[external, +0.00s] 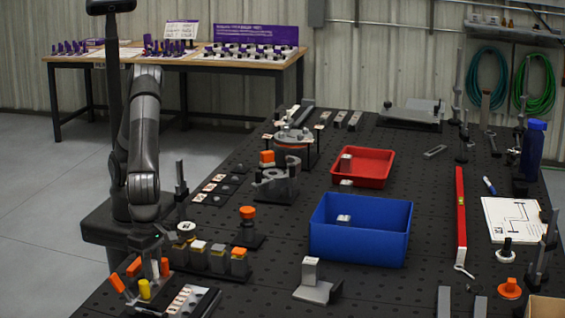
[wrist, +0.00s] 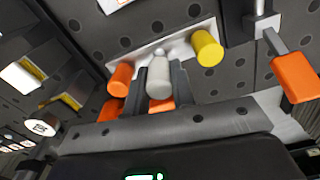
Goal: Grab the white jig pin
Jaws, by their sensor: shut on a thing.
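The white jig pin (wrist: 159,78) shows in the wrist view as a pale grey-white rounded peg, standing between an orange pin (wrist: 120,78) and a yellow pin (wrist: 208,48) by a light plate. My gripper (wrist: 160,88) is shut on it, one dark finger on each side. In the external view my gripper (external: 152,268) is low at the near left of the table, among the orange and yellow pieces. The white pin cannot be made out there. I cannot tell whether the pin is still seated in the plate.
The yellow pin (external: 144,289) stands close by my gripper. An orange handle (external: 117,283) is just left of it. A row of small blocks (external: 218,258) is to the right. A blue bin (external: 360,243) and red tray (external: 362,166) stand farther right on the black perforated table.

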